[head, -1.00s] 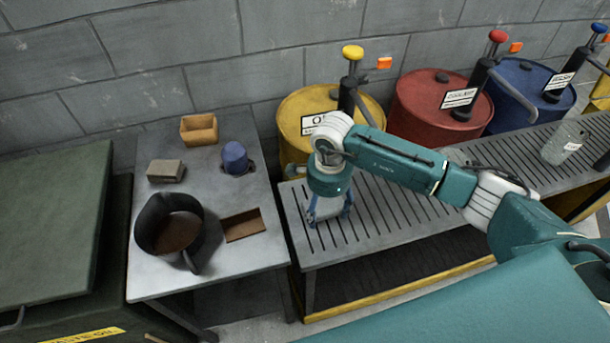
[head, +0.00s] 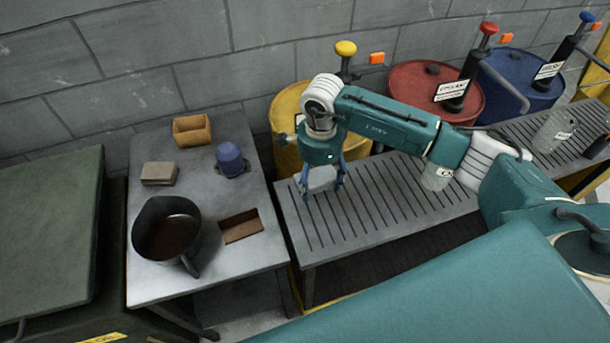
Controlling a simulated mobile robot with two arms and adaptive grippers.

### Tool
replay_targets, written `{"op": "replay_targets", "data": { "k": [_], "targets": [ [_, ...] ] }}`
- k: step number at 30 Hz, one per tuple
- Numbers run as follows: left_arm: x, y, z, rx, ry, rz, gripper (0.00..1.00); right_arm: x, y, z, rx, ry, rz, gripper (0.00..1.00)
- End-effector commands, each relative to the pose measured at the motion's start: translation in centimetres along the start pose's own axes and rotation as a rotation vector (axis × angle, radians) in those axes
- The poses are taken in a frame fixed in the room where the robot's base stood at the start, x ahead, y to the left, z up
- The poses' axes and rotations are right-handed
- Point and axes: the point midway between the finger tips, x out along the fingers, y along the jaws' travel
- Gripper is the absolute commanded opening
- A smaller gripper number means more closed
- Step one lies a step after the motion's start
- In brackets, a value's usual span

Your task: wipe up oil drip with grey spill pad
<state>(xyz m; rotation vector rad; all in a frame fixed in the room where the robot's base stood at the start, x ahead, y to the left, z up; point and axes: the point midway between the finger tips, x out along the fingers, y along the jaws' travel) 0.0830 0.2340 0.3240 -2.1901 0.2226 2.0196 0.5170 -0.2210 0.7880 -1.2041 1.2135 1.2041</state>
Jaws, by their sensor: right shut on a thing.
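My right gripper (head: 323,190) points down over the left end of the slatted grey bench (head: 390,205). Its blue fingers are shut on a small pale grey thing, mostly hidden between them; I cannot tell for sure that it is the spill pad. A grey-brown block (head: 160,173) lies on the metal table at the left, apart from the gripper. I cannot make out an oil drip; the arm covers part of the bench. My left gripper is out of view.
Yellow (head: 287,110), red (head: 430,85) and blue (head: 522,80) drums with pumps stand behind the bench. Clear jars (head: 553,132) stand on it.

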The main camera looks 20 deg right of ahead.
Motion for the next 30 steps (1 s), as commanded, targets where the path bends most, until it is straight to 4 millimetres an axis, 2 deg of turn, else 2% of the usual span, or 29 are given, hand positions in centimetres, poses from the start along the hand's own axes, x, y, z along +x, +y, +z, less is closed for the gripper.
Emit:
{"op": "replay_targets", "data": {
  "k": [1,7,26,30],
  "targets": [
    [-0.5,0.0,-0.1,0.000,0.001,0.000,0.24,-0.8,-0.1,-0.2,0.002,0.001,-0.001,0.46],
    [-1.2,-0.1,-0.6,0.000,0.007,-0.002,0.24,-2.3,-0.3,-0.5,0.006,0.000,0.000,0.46],
    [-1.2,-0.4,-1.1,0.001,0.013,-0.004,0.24,-2.6,-0.3,-0.6,0.005,-0.001,0.000,0.46],
    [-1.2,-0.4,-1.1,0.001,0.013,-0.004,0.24,-4.4,-0.1,0.2,-0.102,0.000,-0.005,0.46]
  ]
}}
